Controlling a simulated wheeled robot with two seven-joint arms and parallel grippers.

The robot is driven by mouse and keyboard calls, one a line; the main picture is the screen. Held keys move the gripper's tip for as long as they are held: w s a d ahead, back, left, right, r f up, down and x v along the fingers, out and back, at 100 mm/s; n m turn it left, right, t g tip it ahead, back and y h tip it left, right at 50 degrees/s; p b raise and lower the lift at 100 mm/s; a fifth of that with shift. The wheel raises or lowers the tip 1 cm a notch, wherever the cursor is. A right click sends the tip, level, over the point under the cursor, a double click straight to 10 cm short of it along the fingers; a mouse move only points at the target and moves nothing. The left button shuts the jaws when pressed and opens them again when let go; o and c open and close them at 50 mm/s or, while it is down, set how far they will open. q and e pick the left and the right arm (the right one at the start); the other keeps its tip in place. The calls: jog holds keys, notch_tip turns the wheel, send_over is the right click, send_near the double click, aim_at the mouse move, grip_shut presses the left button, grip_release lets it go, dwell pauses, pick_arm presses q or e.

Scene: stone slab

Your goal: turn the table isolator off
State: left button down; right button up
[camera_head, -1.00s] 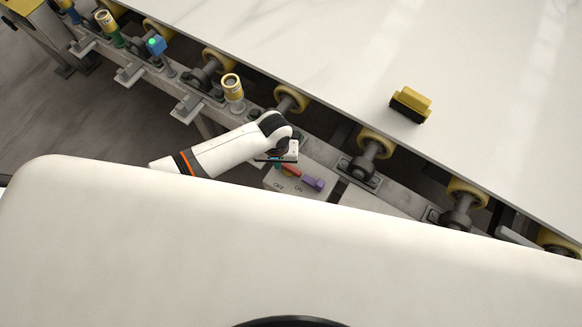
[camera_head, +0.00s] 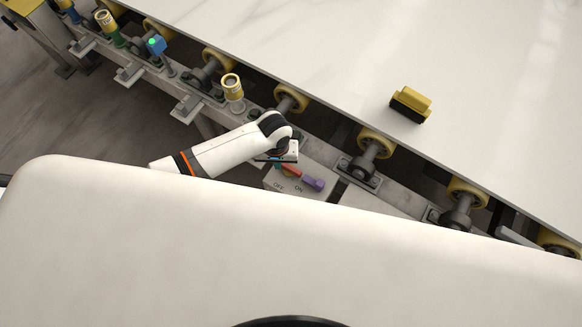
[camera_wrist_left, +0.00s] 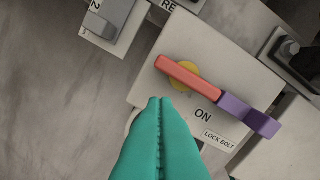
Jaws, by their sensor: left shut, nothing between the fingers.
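The table isolator is a pale box (camera_head: 275,180) on the slab table's frame, with OFF and ON labels. Its red handle (camera_wrist_left: 188,77) crosses a yellow disc (camera_wrist_left: 187,74) and shows partly in the head view (camera_head: 292,171). A purple piece (camera_wrist_left: 250,116) adjoins the handle's right end, near ON and LOCK BOLT labels. The handle slants down to the right, its right end on the ON side. My left gripper (camera_wrist_left: 160,103) is shut and empty, its teal tips just below the handle's left half in the wrist view. Contact cannot be told. My right gripper is not visible.
The white stone slab (camera_head: 480,90) lies above rollers (camera_head: 375,142) along the metal frame. A yellow-and-black block (camera_head: 411,104) sits on it. Yellow-topped fittings (camera_head: 232,88) and a blue one with a green light (camera_head: 156,45) stand left along the frame.

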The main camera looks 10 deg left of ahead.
aim_at(278, 172)
pick_arm(q)
jog(key=shift+f+b, duration=2.25)
jog(key=shift+f, duration=1.35)
jog(key=shift+r, duration=0.1)
jog(key=shift+r+p, duration=0.1)
jog(key=shift+p, duration=0.2)
jog(key=shift+r+p, duration=0.2)
jog(key=shift+p, duration=0.15)
jog(key=shift+w+a, duration=0.3)
jog(key=shift+w, duration=0.3)
